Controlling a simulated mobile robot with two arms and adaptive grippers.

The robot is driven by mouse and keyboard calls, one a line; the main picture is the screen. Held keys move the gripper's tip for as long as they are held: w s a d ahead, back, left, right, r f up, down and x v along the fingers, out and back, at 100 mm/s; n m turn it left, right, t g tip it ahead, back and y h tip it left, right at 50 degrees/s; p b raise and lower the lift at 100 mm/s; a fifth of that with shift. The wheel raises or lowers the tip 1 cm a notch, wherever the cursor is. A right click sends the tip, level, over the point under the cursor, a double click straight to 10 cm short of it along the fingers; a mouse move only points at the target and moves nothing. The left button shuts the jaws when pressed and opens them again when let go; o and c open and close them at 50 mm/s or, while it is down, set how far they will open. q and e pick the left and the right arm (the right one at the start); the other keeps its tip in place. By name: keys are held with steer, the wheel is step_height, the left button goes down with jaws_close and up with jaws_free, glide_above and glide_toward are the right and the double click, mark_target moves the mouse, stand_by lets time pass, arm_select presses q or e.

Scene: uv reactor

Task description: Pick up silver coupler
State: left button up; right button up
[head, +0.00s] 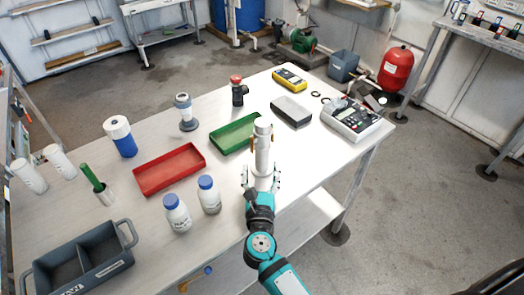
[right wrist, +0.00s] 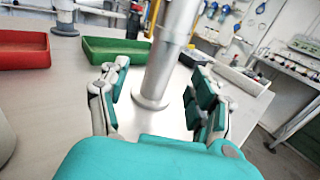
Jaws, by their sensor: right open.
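The silver coupler (head: 262,148) stands upright on the table near its front right edge. It is a tall metal cylinder with a brass-coloured lever on each side. In the right wrist view the coupler (right wrist: 170,55) rises from a round foot on the table, and its top is cut off. My right gripper (head: 262,178) is open, low in front of the coupler. In the right wrist view its fingers (right wrist: 158,85) stand to either side of the coupler, with visible gaps; I see no contact. My left gripper is not in view.
A green tray (head: 235,136) lies just behind and left of the coupler, and a dark grey box (head: 291,111) behind right. A red tray (head: 169,168) and two blue-capped bottles (head: 209,194) stand left. A meter (head: 351,119) sits at the right edge.

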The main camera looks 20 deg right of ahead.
mark_target(262, 159)
steer(key=p+x, duration=0.1)
steer(key=x, duration=0.3)
steer(key=shift+w+d+r+p, duration=0.1)
steer(key=shift+w+d+p, duration=0.15)
steer(key=shift+p, duration=0.05)
steer(key=shift+w+d, duration=0.1)
steer(key=shift+w, duration=0.15)
steer(key=shift+c, duration=0.5)
jaws_close()
